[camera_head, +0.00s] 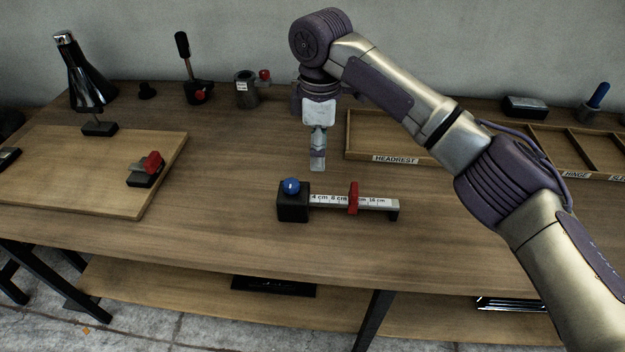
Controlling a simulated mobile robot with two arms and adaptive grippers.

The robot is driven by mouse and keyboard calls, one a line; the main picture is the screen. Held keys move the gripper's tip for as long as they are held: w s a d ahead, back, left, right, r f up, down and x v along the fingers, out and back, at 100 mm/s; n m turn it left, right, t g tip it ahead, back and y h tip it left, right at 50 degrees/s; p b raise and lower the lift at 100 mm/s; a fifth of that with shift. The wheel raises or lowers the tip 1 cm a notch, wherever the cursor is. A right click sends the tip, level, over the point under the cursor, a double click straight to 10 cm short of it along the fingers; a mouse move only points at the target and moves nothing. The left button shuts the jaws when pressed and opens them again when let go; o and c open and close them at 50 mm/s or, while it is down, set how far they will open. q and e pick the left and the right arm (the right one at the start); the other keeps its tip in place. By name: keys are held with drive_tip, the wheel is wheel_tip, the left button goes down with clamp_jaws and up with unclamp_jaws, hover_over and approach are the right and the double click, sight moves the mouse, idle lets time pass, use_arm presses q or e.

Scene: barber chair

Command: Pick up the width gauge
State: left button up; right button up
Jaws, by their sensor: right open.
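The width gauge (325,202) lies on the wooden workbench, near the middle of its front part. It has a black block with a blue knob at its left end, a pale scale bar marked in cm, and a red slider (353,197) on the bar. My right gripper (317,166) points down above the bench, behind and above the gauge, apart from it. It is open, seen edge-on, with nothing between its fingers. My left gripper is not in view.
A wooden board (85,185) with a red-and-black clamp (147,168) lies at left. Bench around the gauge is clear.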

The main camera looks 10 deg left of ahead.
hover_over(317, 198)
drive_tip(key=f, duration=0.5)
drive_tip(key=shift+w+f, duration=0.2)
drive_tip(key=shift+f, duration=0.05)
drive_tip(key=shift+w+f, duration=0.15)
drive_tip(key=shift+f, duration=0.8)
drive_tip(key=shift+s+f+p, duration=0.2)
drive_tip(key=shift+f+p, duration=0.25)
drive_tip(key=shift+f, duration=0.1)
drive_tip(key=f, duration=0.3)
drive_tip(key=shift+s+f+p, duration=0.2)
drive_tip(key=shift+f+p, duration=0.1)
drive_tip(key=shift+f, duration=0.3)
drive_tip(key=shift+c, duration=0.3)
clamp_jaws()
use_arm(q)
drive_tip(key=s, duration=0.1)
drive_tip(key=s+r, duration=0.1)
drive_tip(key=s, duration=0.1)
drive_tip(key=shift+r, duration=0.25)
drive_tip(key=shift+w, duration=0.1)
